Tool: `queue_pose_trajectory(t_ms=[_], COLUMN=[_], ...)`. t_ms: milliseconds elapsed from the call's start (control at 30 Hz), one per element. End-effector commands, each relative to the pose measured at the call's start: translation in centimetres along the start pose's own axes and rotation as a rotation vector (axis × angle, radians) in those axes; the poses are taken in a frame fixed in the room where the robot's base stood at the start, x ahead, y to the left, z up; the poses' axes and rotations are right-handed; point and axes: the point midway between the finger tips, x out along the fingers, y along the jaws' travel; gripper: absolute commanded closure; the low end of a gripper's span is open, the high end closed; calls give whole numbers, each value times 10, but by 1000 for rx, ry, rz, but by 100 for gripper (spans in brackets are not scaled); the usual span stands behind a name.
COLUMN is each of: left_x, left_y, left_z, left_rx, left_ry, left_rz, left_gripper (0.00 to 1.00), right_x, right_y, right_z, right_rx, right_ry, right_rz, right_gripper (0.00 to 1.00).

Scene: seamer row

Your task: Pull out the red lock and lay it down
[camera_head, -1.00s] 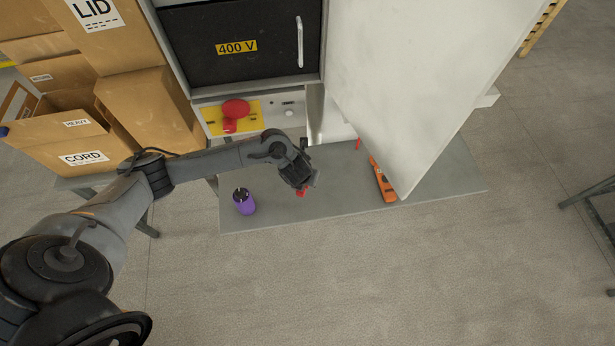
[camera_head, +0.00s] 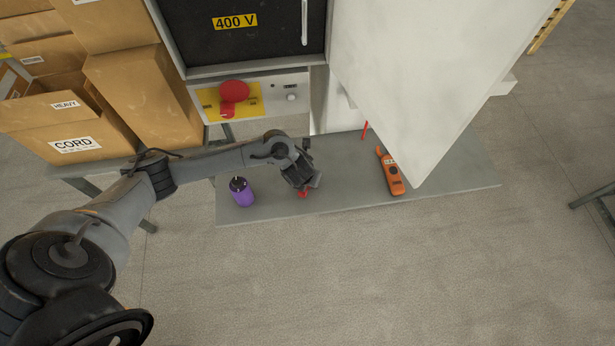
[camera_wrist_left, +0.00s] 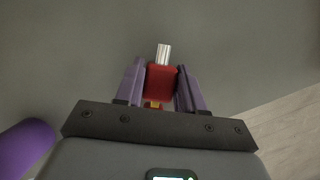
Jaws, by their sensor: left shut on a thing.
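The red lock (camera_wrist_left: 162,83) is a small red block with a silver shackle. It sits between the purple-tinted fingers of my left gripper (camera_wrist_left: 161,92), which is shut on it. In the head view only a bit of the red lock (camera_head: 303,194) shows below my left gripper (camera_head: 303,187), over the grey shelf (camera_head: 345,197). I cannot tell whether the lock touches the shelf. On the yellow panel (camera_head: 250,104) under the cabinet, the red rotary switch (camera_head: 233,90) shows its red handle pointing down. My right gripper is not in view.
A purple can-like object (camera_head: 242,193) stands on the shelf left of my gripper; an orange handheld meter (camera_head: 391,174) lies to the right. The white cabinet door (camera_head: 430,70) hangs open above the shelf's right part. Cardboard boxes (camera_head: 70,120) are stacked at left. The shelf's front middle is clear.

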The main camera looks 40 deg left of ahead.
Motion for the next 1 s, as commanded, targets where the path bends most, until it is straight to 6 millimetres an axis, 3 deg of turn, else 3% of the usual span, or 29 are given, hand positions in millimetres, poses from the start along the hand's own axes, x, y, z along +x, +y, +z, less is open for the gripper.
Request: queue_pose_trajectory(t_ms=[300,333,500,833,1000], left_x=[1,1,1,0,-15], left_y=[0,0,0,0,-1], left_z=[0,0,0,0,1], left_rx=[0,0,0,0,1], left_ry=[-1,-1,-1,0,-1], left_rz=[-1,-1,-1,-1,-2], left_gripper=[95,59,33,32,32], right_x=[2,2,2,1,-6], right_y=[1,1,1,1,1], right_z=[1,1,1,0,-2], right_rx=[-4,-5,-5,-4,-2], right_ry=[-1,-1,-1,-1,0], right_rz=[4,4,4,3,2], right_gripper=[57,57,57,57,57])
